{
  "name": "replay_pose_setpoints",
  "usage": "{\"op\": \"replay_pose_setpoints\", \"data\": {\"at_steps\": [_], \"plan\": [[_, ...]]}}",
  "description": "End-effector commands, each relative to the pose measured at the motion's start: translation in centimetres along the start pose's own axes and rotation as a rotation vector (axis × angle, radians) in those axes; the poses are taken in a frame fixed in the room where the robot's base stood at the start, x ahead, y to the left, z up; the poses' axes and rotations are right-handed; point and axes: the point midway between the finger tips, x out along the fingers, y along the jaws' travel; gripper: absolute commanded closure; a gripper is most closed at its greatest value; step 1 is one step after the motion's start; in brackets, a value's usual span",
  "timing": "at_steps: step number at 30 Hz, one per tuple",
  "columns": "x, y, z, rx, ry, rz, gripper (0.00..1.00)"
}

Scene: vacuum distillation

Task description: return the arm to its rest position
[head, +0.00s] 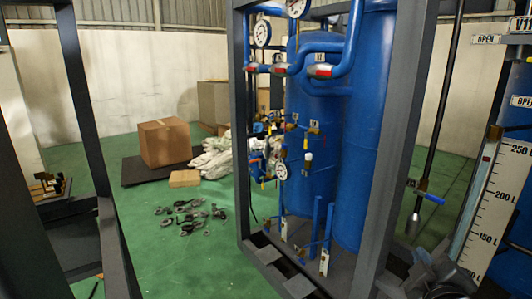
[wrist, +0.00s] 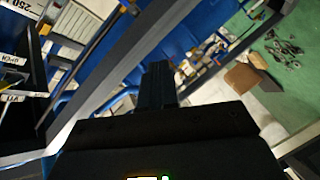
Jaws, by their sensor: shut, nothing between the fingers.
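My gripper (wrist: 158,82) shows in the wrist view as a dark, narrow pair of fingers at the middle, closed together with nothing between them. The dark wrist body fills the lower middle of that view. Behind the fingers are a grey frame post and blue equipment, seen at a tilt; I cannot tell how far they are from the fingertips.
Blue tanks (head: 352,150) with gauges and valves stand inside a grey frame (head: 242,125). A scale marked in litres (head: 492,195) is at right. A cardboard box (head: 165,142), white sacks (head: 215,158) and scattered metal parts (head: 190,215) lie on the green floor. Some floor between is clear.

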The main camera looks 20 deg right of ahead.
Motion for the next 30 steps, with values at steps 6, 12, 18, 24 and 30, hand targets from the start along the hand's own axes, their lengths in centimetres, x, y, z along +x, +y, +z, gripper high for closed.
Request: {"op": "replay_pose_setpoints", "data": {"at_steps": [6, 12, 18, 24, 30], "plan": [[-7.2, -6.4, 1.3, 0.09, 0.154, -0.176, 1.0], [-14.7, -10.1, 2.4, 0.228, 0.252, -0.338, 1.0], [-22.5, -11.4, 3.6, 0.406, 0.301, -0.491, 1.0], [-29.6, -10.6, 4.6, 0.606, 0.302, -0.612, 1.0], [-33.7, -9.0, 5.1, 0.752, 0.281, -0.669, 1.0]]}}
